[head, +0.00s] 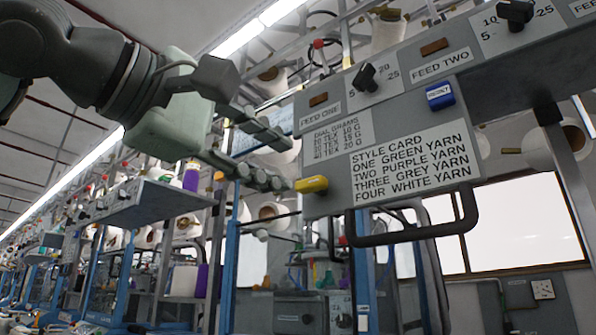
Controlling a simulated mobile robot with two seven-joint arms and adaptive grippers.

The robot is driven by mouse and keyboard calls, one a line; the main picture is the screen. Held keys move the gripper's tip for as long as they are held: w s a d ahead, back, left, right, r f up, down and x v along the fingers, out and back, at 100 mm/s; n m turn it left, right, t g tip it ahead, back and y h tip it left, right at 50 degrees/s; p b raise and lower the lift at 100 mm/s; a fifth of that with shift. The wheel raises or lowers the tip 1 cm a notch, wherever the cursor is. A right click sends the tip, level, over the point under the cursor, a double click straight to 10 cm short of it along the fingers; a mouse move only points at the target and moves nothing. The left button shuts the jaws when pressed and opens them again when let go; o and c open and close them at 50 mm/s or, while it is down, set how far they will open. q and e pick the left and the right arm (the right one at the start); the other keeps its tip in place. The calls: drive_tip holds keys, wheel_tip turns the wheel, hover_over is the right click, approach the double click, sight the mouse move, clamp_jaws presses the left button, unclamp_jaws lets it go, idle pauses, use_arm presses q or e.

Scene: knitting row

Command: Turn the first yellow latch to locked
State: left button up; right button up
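A yellow latch (311,184) sticks out at the lower left corner of the grey control panel (322,206) and lies nearly level, pointing left. My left gripper (284,164) comes in from the upper left, with its two fingers spread apart and nothing between them. The lower fingertip is right at the latch's left end in the picture; I cannot tell whether they touch. The upper fingertip is above and left of the latch, near the panel's left edge. My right gripper is not in view.
The panel carries a black knob (365,77), a blue button (440,95) and a style card (411,163). A dark bar handle (412,235) hangs below it. A second knob (515,13) is at upper right. Blue uprights and yarn machines stand behind at left.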

use_arm(q)
drive_tip(key=v, duration=0.4)
idle(0.5)
